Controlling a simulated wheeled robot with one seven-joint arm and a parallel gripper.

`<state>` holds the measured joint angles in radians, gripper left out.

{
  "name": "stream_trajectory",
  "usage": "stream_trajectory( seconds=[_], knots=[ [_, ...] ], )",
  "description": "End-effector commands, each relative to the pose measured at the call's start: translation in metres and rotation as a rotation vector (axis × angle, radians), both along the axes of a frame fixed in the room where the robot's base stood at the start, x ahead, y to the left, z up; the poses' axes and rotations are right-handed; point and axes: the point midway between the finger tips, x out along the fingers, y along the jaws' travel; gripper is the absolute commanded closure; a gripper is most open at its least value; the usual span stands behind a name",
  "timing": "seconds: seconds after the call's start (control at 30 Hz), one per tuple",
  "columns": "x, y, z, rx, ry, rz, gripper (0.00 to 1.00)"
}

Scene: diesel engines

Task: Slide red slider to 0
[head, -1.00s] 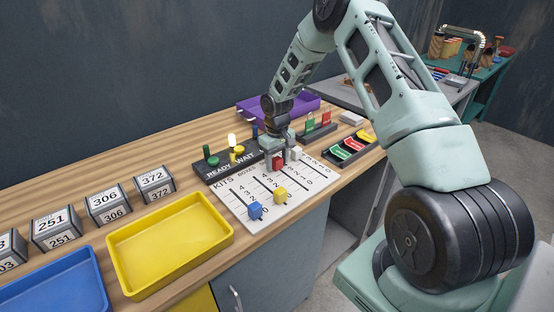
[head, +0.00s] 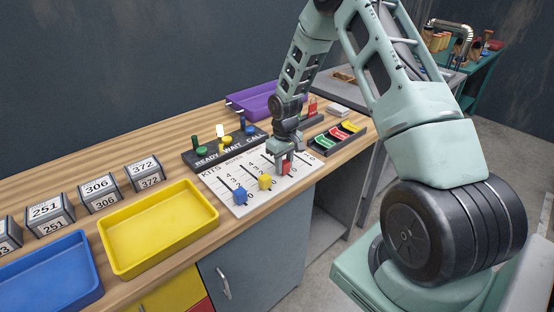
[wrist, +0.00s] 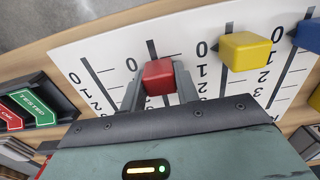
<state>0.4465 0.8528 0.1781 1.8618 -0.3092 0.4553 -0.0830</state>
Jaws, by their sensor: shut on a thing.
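The red slider (head: 286,168) is on the white KITS board (head: 218,184), near the board's front edge. In the wrist view the red slider (wrist: 158,77) sits close beside a printed 0; its pointer is hidden, so I cannot tell the exact alignment. My gripper (wrist: 158,88) is shut on it, one finger on each side. In the head view my gripper (head: 285,163) reaches down to it from above. The yellow slider (head: 265,182) and blue slider (head: 240,195) are in the slots to its left.
A dark panel with green, yellow and blue levers (head: 222,150) stands behind the board. A yellow tray (head: 158,228) and blue tray (head: 45,272) lie left, a purple tray (head: 250,105) behind. A rack of coloured tags (head: 336,140) stands right.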

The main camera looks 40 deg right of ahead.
Motion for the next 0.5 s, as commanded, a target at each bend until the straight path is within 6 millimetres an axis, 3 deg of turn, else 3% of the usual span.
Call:
stream_trajectory(
  seconds=[0.43,0.47,0.5],
  knots=[
    [-0.0110,-0.0007,0.0003,0.000,0.006,-0.001,1.00],
    [-0.0112,-0.0007,0.0003,0.000,0.007,-0.001,0.66],
    [-0.0113,-0.0007,0.0002,0.000,0.007,-0.001,0.55]
  ],
)
